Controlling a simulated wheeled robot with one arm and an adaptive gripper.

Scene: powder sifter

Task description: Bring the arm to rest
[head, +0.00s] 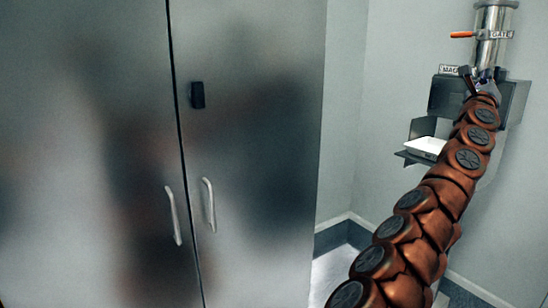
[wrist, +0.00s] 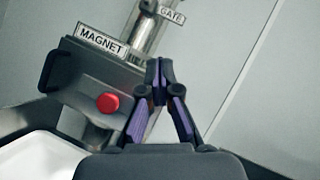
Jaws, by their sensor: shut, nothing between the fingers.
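My arm (head: 440,190) stretches from the bottom of the head view up to the sifter unit at the upper right. My gripper (head: 468,75) is in front of the dark magnet housing (head: 450,95), near its label. In the wrist view my gripper (wrist: 158,66) has its fingertips together with nothing between them. There the magnet housing (wrist: 75,80) is to the left, with a MAGNET label (wrist: 102,41) and a red button (wrist: 108,103). I cannot tell whether the fingers touch the unit.
A metal pipe (head: 491,45) with an orange-handled gate lever (head: 462,35) rises above the housing. A white tray (head: 424,147) sits on a dark shelf (head: 408,158) below. A large steel cabinet (head: 250,120) with closed doors fills the left. Some floor (head: 335,272) shows between.

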